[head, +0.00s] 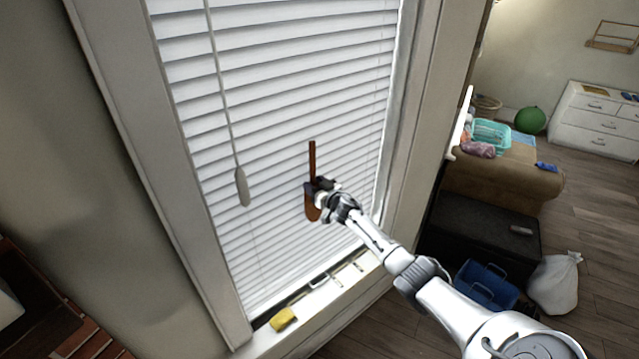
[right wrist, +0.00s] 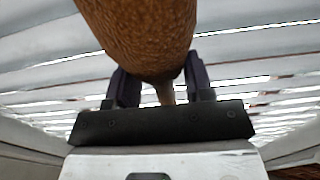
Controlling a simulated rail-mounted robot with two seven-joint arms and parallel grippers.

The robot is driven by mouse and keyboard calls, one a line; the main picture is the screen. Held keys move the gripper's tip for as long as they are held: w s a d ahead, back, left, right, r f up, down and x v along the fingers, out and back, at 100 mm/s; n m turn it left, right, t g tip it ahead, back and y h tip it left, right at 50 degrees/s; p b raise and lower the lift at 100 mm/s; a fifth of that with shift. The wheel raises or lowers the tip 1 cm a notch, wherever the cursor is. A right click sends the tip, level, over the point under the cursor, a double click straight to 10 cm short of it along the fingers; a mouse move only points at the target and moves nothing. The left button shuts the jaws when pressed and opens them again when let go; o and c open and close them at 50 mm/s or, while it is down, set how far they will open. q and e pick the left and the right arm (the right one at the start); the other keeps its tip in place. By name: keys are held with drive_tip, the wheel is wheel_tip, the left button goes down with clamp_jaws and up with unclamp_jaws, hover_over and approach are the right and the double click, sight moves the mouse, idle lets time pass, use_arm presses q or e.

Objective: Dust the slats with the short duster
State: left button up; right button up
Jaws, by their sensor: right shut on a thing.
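The white slats (head: 285,95) of a window blind fill the middle of the head view, and they also show behind the gripper in the right wrist view (right wrist: 265,45). My right gripper (head: 318,190) is in front of the lower right part of the blind. It is shut on the short duster (head: 312,160), which is brown and upright, with a thin straight part above the jaws and a wider part below. The wider, textured brown part (right wrist: 140,30) looms close in the right wrist view. I cannot tell whether the duster touches the slats. My left gripper is not in view.
A pull cord with a pale toggle (head: 242,187) hangs in front of the blind at left. The windowsill (head: 318,298) holds a yellow sponge-like block (head: 283,319). The window frame (head: 413,130) edges the blind at right. A blue caddy (head: 487,285) and white bag (head: 555,285) are on the floor.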

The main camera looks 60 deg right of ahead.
sight(322, 167)
drive_tip(key=shift+w+a, duration=0.15)
drive_tip(key=shift+a, duration=0.25)
drive_tip(key=shift+r, duration=1.3)
drive_tip(key=shift+s+d+b, duration=0.2)
drive_tip(key=shift+s+d, duration=0.15)
drive_tip(key=shift+d, duration=0.5)
drive_tip(key=shift+s+d+b, duration=0.15)
drive_tip(key=shift+s+d, duration=0.15)
drive_tip(key=shift+d, duration=0.5)
drive_tip(key=shift+s+d+f+b, duration=0.15)
drive_tip(key=shift+d+b, duration=0.1)
drive_tip(key=shift+d, duration=0.3)
drive_tip(key=shift+s+d+r+b, duration=0.1)
drive_tip(key=shift+s+d+b, duration=0.15)
drive_tip(key=shift+d, duration=0.35)
drive_tip(key=shift+s+d+f+b, duration=0.1)
drive_tip(key=shift+d+b, duration=0.2)
drive_tip(key=shift+d, duration=0.25)
drive_tip(key=shift+d, duration=0.1)
